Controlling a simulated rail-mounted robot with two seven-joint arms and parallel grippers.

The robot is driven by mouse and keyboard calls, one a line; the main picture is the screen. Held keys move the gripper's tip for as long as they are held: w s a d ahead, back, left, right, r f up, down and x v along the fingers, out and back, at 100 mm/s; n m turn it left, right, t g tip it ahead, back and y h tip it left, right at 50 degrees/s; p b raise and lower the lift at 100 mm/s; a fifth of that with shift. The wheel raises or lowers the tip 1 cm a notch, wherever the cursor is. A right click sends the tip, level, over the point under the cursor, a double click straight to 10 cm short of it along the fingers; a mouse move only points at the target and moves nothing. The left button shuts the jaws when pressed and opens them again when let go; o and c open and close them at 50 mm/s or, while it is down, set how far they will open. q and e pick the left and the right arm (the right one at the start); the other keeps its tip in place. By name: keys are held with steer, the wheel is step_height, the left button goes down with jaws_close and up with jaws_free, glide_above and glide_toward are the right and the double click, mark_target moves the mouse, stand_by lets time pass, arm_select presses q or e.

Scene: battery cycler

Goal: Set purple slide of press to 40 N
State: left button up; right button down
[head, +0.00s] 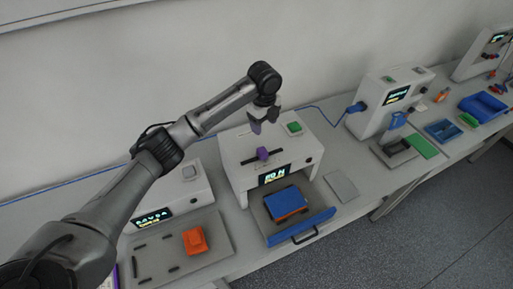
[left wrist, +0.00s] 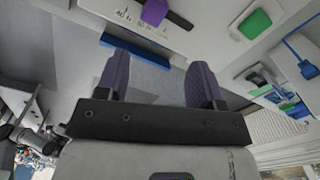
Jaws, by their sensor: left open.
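The white press (head: 237,170) stands mid-bench with a dark slot on its top. The purple slide (head: 262,153) sits in this slot, near its middle. The press display (head: 274,174) is lit and shows a value in N whose first digit is unclear. In the left wrist view the purple slide (left wrist: 154,12) is at the top edge, beside small printed force marks. My left gripper (head: 265,121) is open and empty, above and behind the slide and apart from it. Its two purple-grey fingers (left wrist: 160,83) show in the left wrist view. My right gripper is not in view.
A green button (head: 294,127) is on the press's right side. An orange part (head: 195,241) lies on a grey plate at left. Another white device (head: 370,105) stands to the right.

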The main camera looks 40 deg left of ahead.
mark_target(262, 150)
arm_select(q)
steer(key=f+m, duration=0.1)
steer(key=f, duration=0.3)
steer(key=f+m+p, duration=0.1)
steer(key=f, duration=0.4)
steer(key=f+m+p, duration=0.1)
steer(key=f+m, duration=0.1)
steer(key=f, duration=0.3)
steer(key=shift+s, duration=0.3)
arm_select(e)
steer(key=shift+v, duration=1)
arm_select(q)
steer(key=shift+c, duration=0.3)
steer(key=shift+r, duration=0.1)
jaws_close()
